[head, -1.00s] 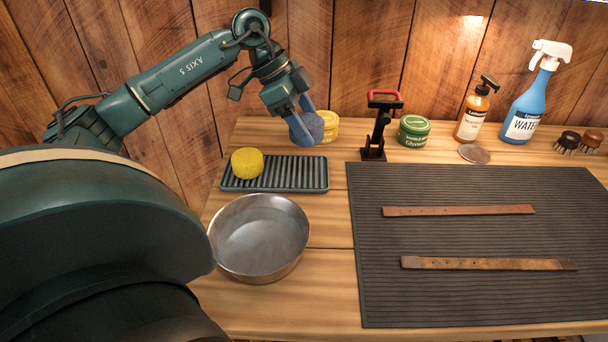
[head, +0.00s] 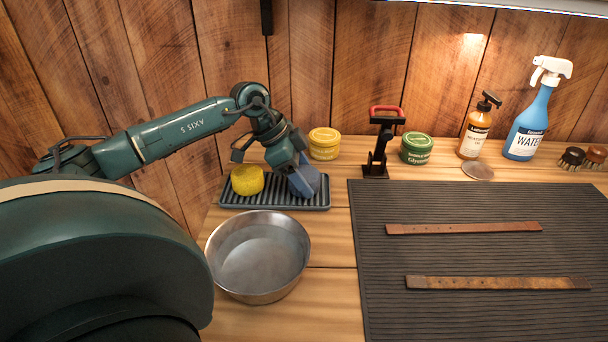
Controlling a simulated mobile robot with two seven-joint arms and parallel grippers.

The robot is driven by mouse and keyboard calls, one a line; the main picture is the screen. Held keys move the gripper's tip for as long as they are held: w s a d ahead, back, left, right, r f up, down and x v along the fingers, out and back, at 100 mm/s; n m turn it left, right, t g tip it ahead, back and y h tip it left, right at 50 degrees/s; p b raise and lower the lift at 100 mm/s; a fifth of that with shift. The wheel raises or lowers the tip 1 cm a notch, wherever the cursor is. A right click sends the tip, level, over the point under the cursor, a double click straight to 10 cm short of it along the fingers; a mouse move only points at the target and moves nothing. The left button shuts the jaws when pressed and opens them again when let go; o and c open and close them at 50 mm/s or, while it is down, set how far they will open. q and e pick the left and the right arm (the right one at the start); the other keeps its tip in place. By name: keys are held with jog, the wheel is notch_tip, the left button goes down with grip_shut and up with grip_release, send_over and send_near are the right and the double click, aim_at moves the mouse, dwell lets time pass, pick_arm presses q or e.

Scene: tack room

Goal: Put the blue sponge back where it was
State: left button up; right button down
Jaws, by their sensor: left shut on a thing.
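The blue sponge (head: 311,179) is in my left gripper (head: 302,184), which is shut on it. The gripper points down over the right part of the dark ribbed tray (head: 267,201). The sponge is at the tray's surface or just above it; I cannot tell whether it touches. The fingers hide part of the sponge. A yellow sponge (head: 247,180) sits on the left part of the same tray, apart from the blue one. My right gripper is not in view.
A metal bowl (head: 258,256) stands in front of the tray. Behind are a yellow tin (head: 324,144), a black stand with a red handle (head: 377,152) and a green tin (head: 416,148). A ribbed mat (head: 470,258) with two leather straps lies to the right.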

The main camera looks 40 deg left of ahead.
pick_arm(q)
jog(key=o, duration=1.1)
jog(key=b+v, duration=0.1)
jog(key=v, duration=1.1)
jog(key=shift+r, duration=0.1)
